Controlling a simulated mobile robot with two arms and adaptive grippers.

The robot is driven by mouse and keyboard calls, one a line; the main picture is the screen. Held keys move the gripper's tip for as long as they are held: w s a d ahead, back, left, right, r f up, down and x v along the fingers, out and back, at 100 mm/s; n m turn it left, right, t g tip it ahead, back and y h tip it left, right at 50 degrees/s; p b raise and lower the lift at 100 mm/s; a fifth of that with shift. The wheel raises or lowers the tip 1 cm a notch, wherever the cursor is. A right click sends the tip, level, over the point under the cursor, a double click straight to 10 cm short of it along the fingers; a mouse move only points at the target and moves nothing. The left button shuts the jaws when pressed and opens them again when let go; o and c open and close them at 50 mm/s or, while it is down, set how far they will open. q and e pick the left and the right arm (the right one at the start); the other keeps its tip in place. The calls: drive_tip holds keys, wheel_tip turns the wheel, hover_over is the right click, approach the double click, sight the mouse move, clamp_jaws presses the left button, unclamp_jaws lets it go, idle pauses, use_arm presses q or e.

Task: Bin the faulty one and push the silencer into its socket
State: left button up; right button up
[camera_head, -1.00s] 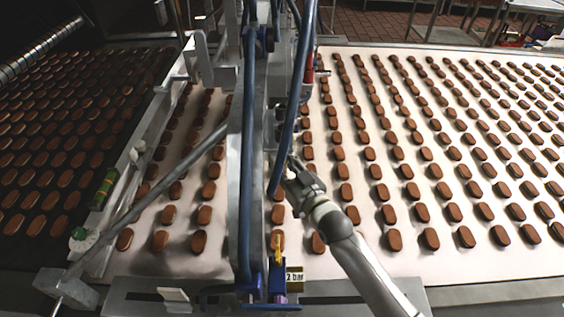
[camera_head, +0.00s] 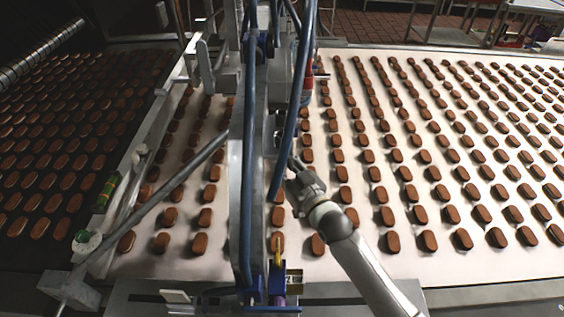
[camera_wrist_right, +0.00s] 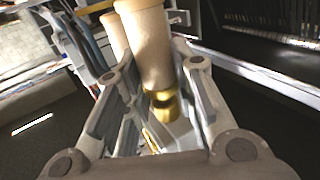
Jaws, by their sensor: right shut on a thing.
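In the right wrist view a cream cylinder with a brass-coloured base (camera_wrist_right: 146,45), which looks like a silencer, stands between the fingers of my right gripper (camera_wrist_right: 155,90). The fingers are shut on it around its lower part. A second cream cylinder (camera_wrist_right: 113,32) shows partly behind it. In the head view my right gripper (camera_head: 291,168) is beside the upright metal frame, and what it holds is too small to make out. I cannot tell which part is faulty. No open socket or bin can be made out. My left gripper is not in view.
A metal frame with blue hoses (camera_head: 245,180) stands close left of my right gripper. A pale conveyor (camera_head: 375,258) carries rows of brown biscuits below. A darker belt (camera_head: 20,258) lies at left. A blue fitting (camera_head: 277,282) sits at the frame's near end.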

drive_tip(key=shift+r+p, duration=0.5)
drive_tip(key=shift+r, duration=0.25)
drive_tip(key=o, duration=0.9)
drive_tip(key=shift+w, duration=0.1)
drive_tip(key=shift+s+d, duration=0.15)
drive_tip(key=shift+s, duration=0.05)
drive_tip(key=v, duration=1.1)
drive_tip(key=shift+s+d+f, duration=0.1)
drive_tip(key=shift+s+d, duration=0.05)
drive_tip(key=shift+s, duration=0.1)
